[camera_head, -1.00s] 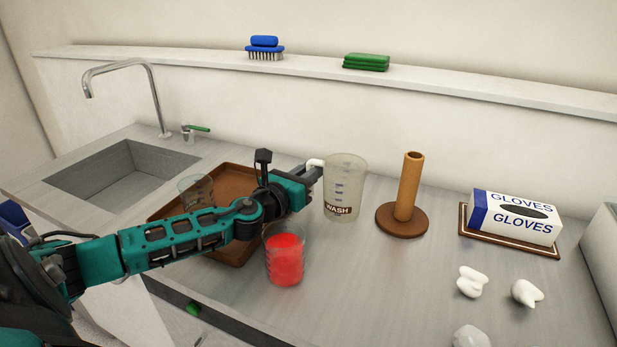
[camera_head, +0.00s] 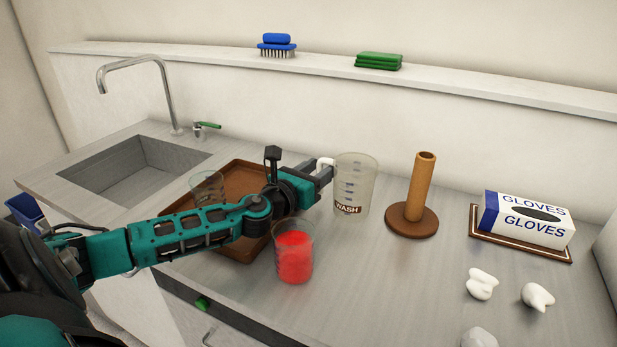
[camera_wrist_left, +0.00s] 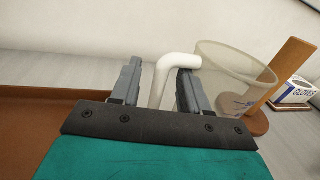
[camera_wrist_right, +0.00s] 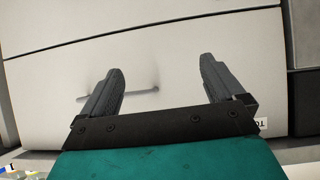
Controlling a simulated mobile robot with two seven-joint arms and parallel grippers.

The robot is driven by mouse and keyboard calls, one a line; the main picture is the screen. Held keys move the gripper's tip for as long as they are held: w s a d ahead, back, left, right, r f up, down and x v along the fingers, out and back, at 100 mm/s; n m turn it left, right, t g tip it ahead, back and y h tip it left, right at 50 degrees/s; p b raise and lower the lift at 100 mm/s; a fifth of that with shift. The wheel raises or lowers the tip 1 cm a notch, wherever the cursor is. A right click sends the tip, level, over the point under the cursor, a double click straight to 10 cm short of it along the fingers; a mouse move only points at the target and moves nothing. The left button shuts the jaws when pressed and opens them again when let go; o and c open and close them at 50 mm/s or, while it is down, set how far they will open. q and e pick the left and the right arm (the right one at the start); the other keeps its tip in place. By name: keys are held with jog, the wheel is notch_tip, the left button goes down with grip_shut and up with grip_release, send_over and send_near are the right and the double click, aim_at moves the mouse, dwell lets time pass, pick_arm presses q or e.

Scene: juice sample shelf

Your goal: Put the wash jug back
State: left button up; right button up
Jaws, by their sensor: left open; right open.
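The wash jug (camera_head: 357,185) is a clear beaker with a "WASH" label and a white handle. It stands upright on the counter, right of the brown tray. My left gripper (camera_head: 328,170) is at its handle side. In the left wrist view, the open fingers of the left gripper (camera_wrist_left: 158,85) stand on either side of the white handle (camera_wrist_left: 172,75), with the jug (camera_wrist_left: 232,80) just right of them. My right gripper (camera_wrist_right: 160,90) is open and empty in the right wrist view, in front of a pale panel with a thin handle.
A glass of red juice (camera_head: 295,257) stands in front of my left forearm. The brown tray (camera_head: 235,245) holds a clear glass (camera_head: 207,188). A wooden post on a round base (camera_head: 412,220) stands right of the jug, then a glove box (camera_head: 525,220) and white crumpled pieces (camera_head: 481,284).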

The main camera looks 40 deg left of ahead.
pick_arm(q)
jog(key=shift+s+d, duration=0.15)
jog(key=shift+s, duration=3.4)
jog(key=shift+s+f, duration=0.1)
